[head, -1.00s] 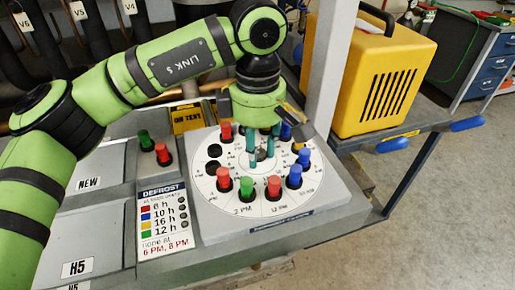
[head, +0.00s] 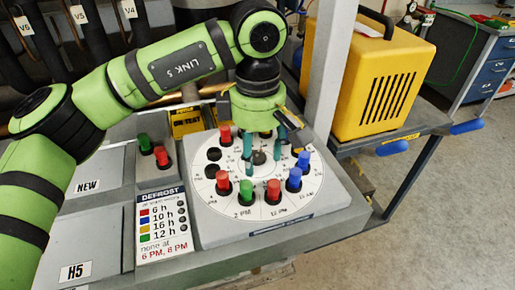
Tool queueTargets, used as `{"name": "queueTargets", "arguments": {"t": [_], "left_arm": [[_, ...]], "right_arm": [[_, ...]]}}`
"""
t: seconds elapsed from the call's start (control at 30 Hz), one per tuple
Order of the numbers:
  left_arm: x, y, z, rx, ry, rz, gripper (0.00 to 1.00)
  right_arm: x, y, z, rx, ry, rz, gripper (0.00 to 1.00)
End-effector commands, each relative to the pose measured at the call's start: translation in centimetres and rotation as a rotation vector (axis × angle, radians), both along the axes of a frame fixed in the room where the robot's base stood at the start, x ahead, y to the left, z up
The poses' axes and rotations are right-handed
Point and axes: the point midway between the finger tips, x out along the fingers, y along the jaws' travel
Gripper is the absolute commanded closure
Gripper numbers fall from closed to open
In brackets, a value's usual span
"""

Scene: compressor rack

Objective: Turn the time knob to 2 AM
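A round white dial plate (head: 222,157) on the grey panel carries a ring of coloured pegs. A small dark knob (head: 260,157) sits near its middle; I take it to be the time knob, but its pointer cannot be read. Labels such as "2 PM" and "12 PM" show along the dial's near edge. My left gripper (head: 265,156) reaches down over the dial's centre. Its two teal fingers are apart, one on each side of the knob, with visible gaps. The gripper body hides the far part of the dial. My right gripper is not in view.
Red, green and blue pegs, including a green peg (head: 246,190) and a blue peg (head: 294,179), stand close around the fingers. A defrost legend (head: 163,226) is at left. A grey post (head: 326,75) and yellow case (head: 370,75) stand at right.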

Motion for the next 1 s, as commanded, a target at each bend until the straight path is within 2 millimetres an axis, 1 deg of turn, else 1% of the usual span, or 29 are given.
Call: {"name": "queueTargets", "arguments": {"t": [0.13,0.23,0.37,0.5,0.6,0.7,0.83,1.0], "left_arm": [[0.1,0.0,0.4,-0.001,-0.002,0.001,0.44],[0.1,0.0,1.5,-0.002,-0.004,0.002,0.44],[0.1,-0.1,4.2,-0.002,-0.005,0.002,0.44],[0.1,-0.1,7.2,-0.002,-0.004,0.002,0.44],[0.0,-0.1,9.1,0.000,-0.003,0.001,0.44],[0.1,0.0,10.6,0.001,-0.004,0.002,0.44],[0.0,0.0,11.7,0.001,-0.002,0.000,0.44],[0.0,0.0,12.0,0.000,0.001,0.000,0.44]], "right_arm": [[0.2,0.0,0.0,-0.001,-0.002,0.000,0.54],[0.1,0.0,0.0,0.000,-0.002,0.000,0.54],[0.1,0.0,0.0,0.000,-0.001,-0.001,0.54],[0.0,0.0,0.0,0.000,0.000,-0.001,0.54],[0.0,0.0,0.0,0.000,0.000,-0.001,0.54],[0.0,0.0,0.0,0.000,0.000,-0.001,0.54],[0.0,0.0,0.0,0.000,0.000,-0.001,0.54],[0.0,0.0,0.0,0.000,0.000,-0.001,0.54]]}}
